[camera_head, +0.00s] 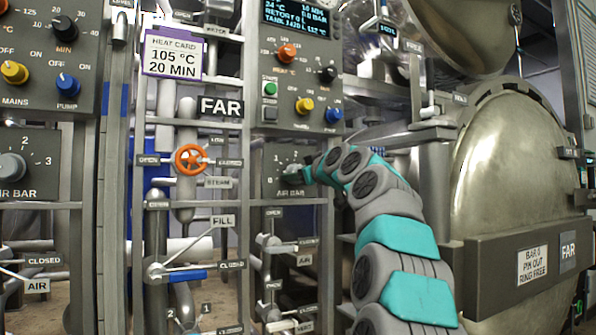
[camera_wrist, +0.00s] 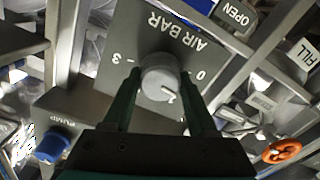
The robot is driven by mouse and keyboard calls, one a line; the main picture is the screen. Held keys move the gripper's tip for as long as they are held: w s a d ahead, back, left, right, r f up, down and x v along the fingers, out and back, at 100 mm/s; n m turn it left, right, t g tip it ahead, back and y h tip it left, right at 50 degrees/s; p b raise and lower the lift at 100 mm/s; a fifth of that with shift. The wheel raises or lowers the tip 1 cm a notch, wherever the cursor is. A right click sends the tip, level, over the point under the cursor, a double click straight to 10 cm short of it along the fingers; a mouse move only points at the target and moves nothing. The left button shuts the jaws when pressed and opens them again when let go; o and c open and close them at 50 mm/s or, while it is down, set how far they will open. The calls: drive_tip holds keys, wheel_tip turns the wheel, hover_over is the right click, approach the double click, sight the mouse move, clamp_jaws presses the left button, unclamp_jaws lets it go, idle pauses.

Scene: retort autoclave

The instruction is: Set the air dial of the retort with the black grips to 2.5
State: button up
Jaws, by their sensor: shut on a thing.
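My gripper (camera_wrist: 160,78) is shut on the grey air dial knob (camera_wrist: 158,82), one dark green finger on each side. The wrist view shows its AIR BAR plate (camera_wrist: 150,35) upside down, with 3 at left and 0 at right. A pale mark on the knob's lower right seems to point near 1, but the exact setting is unclear. In the head view my gripper (camera_head: 303,173) covers part of this dial plate (camera_head: 272,186) on the panel beside the FAR sign (camera_head: 221,106). A second air dial (camera_head: 11,167) is at the far left. I cannot make out black grips.
Above the held dial are an upper panel with a blue knob (camera_head: 333,114), a yellow knob (camera_head: 304,106) and a green button (camera_head: 270,88). An orange steam handwheel (camera_head: 190,159) and lever valves stand left. The big round retort door (camera_head: 510,170) is right of my arm.

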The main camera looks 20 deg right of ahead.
drive_tip(key=m+p, duration=0.1)
drive_tip(key=m, duration=0.2)
drive_tip(key=shift+r, duration=0.1)
drive_tip(key=m+p, duration=0.2)
drive_tip(key=m, duration=0.1)
drive_tip(key=shift+m, duration=0.3)
drive_tip(key=m+p, duration=0.4)
drive_tip(key=m, duration=0.2)
drive_tip(key=shift+d+p, duration=0.15)
drive_tip(key=shift+p, duration=0.25)
drive_tip(key=m, duration=0.5)
drive_tip(key=shift+f+m+p, duration=0.25)
drive_tip(key=shift+m+p, duration=0.15)
drive_tip(key=m, duration=0.6)
drive_tip(key=shift+d+f+m, duration=0.1)
drive_tip(key=shift+m, duration=0.2)
drive_tip(key=o, duration=1.4)
drive_tip(key=shift+c, duration=0.2)
